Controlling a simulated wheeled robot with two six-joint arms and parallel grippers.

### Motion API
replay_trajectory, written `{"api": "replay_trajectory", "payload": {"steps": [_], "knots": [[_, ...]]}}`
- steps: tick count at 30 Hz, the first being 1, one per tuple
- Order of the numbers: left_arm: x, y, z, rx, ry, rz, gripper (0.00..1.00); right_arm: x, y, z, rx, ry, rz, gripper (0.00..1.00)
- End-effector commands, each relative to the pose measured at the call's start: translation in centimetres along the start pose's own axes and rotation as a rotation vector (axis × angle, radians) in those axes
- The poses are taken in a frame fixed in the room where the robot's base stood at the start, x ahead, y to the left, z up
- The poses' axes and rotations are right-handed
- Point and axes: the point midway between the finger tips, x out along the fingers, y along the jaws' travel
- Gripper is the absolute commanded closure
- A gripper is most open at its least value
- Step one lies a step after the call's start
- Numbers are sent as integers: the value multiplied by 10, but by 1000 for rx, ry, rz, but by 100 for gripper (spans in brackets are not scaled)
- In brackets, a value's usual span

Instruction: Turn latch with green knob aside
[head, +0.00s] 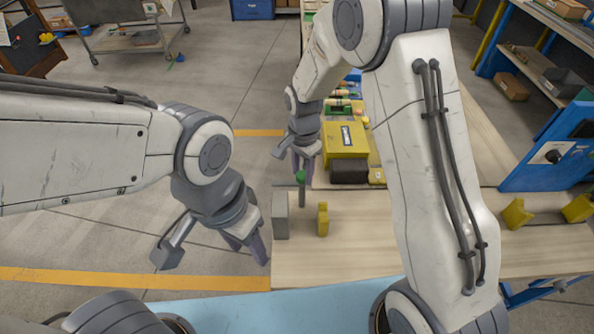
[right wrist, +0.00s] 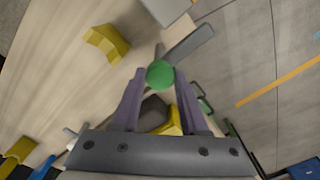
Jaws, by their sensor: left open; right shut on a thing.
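The green knob (head: 301,176) sits on a dark grey latch bar (head: 302,195) near the left end of the wooden table. In the right wrist view the green knob (right wrist: 160,74) lies between my fingertips, and the grey latch bar (right wrist: 190,43) runs from it to the upper right. My right gripper (head: 303,166) is shut on the green knob. My left gripper (head: 245,251) is open and empty, left of the table, apart from the latch. The latch's pivot cannot be made out.
A grey block (head: 280,214) stands at the table's left edge, with a yellow block (head: 323,219) to its right. Behind are a yellow box (head: 346,138) and a dark box (head: 349,171). The wooden table (head: 335,262) is clear in front. A blue panel (head: 550,158) stands at right.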

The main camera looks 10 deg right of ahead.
Motion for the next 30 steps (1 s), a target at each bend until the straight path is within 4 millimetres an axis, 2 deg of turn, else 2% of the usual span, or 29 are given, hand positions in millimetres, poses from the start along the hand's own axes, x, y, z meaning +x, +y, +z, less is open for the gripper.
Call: {"api": "replay_trajectory", "payload": {"steps": [6,7,9,20,23,30], "knots": [[0,0,0,0,0,0,50,0,0,0,5,-1,-1,100],[0,0,0,0,0,0,50,0,0,0,5,-1,-1,49],[0,0,0,0,0,0,50,0,0,0,4,-1,0,26],[1,0,0,0,0,0,50,-3,-1,0,0,0,-1,26],[5,0,0,0,0,0,50,-13,-2,0,0,2,-5,26],[17,-1,1,0,0,0,50,-60,-2,0,1,3,-7,26]]}}
